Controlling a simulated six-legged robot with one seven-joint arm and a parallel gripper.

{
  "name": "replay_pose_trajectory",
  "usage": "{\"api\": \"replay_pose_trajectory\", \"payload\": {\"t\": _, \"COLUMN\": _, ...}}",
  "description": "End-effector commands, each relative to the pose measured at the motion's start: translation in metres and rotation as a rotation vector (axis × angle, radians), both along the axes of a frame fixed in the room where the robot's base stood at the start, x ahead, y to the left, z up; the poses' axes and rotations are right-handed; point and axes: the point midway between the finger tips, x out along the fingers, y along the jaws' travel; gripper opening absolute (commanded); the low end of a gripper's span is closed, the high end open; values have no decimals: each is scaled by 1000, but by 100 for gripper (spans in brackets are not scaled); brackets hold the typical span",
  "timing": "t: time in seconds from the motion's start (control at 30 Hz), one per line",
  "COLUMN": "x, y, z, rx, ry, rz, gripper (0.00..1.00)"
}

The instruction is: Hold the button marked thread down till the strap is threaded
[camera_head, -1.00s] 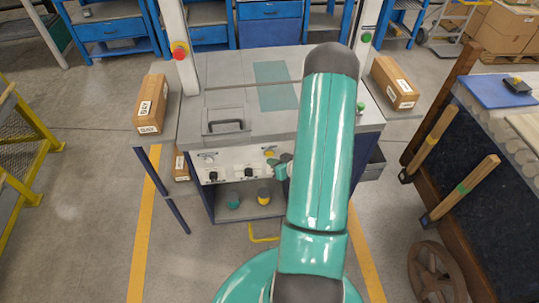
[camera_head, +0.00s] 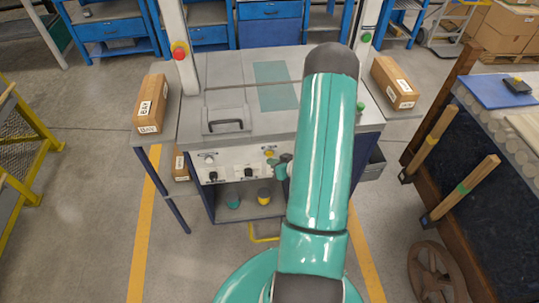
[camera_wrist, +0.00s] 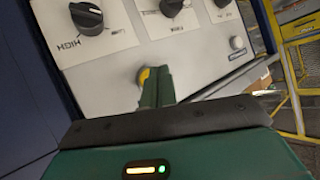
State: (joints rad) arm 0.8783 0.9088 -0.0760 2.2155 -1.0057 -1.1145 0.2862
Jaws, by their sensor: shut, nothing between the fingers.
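The grey strapping machine (camera_head: 258,102) stands ahead with a pale control panel (camera_head: 228,165) on its front. A yellow button (camera_head: 269,153) is on the panel's right part; it also shows in the wrist view (camera_wrist: 143,75), partly behind the fingers. A white button (camera_head: 209,158) is on the left part, and at the right in the wrist view (camera_wrist: 237,42). I cannot read which button is marked thread. My gripper (camera_wrist: 157,83) is shut and empty, its green fingertips at the yellow button. I cannot tell whether they touch it. In the head view my gripper (camera_head: 276,168) is partly hidden by my arm.
Black knobs (camera_wrist: 87,17) sit beside the buttons on the panel. A red emergency button (camera_head: 179,51) is on the left post. Boxes stand on the left (camera_head: 151,103) and right (camera_head: 394,82) side shelves. Yellow and green spools lie on the lower shelf.

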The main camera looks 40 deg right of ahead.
Motion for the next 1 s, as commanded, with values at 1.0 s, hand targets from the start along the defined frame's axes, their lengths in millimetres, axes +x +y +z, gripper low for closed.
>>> {"api": "replay_pose_trajectory", "payload": {"t": 1.0, "x": 7, "y": -5, "z": 0, "rx": 0, "ry": 0, "rz": 0, "gripper": 0}}
